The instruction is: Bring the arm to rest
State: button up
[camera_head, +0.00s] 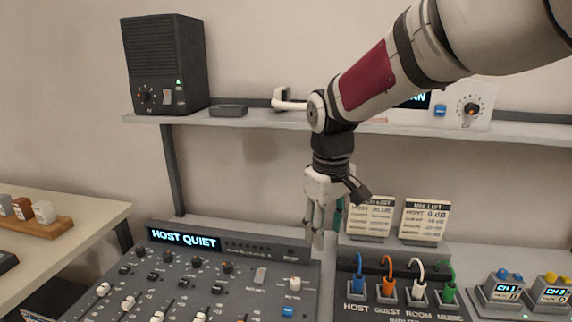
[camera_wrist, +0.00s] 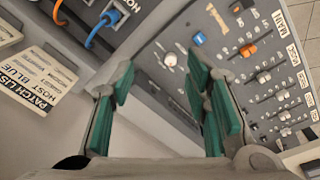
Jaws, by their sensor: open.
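My gripper (camera_head: 320,238) hangs fingers-down from my arm, in front of the wall and above the back right corner of the mixing console (camera_head: 226,255). In the wrist view my gripper (camera_wrist: 162,80) shows its green finger pads spread apart with nothing between them. The console (camera_wrist: 215,45) lies beyond the fingers there. The fingers look apart from the console, but I cannot tell the exact gap.
A patch box (camera_head: 395,297) with blue, orange, white and green cables stands right of the console. Two cards (camera_head: 370,218) (camera_head: 425,220) stand behind it. A shelf (camera_head: 240,118) above carries a black speaker (camera_head: 165,65). Small CH boxes (camera_head: 508,290) stand far right.

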jog(key=s+d+r+m+t, duration=0.1)
jog(key=s+d+r+m, duration=0.1)
jog(key=s+d+r, duration=0.35)
jog(key=s+d+r+m+t, duration=0.1)
jog(key=s+d+r+m, duration=0.1)
jog(key=s, duration=0.6)
jog(key=s+d+f+m, duration=0.1)
jog(key=s, duration=0.5)
jog(key=s+d+f+m+t+p, duration=0.1)
jog(key=s+d+m, duration=0.1)
jog(key=s, duration=0.5)
jog(key=shift+s+d, duration=0.15)
jog(key=shift+d, duration=0.1)
jog(key=shift+r, duration=0.1)
jog(key=n+g, duration=0.4)
jog(key=n, duration=1)
send_over(295, 280)
notch_tip(295, 280, down, 13)
notch_tip(295, 280, down, 13)
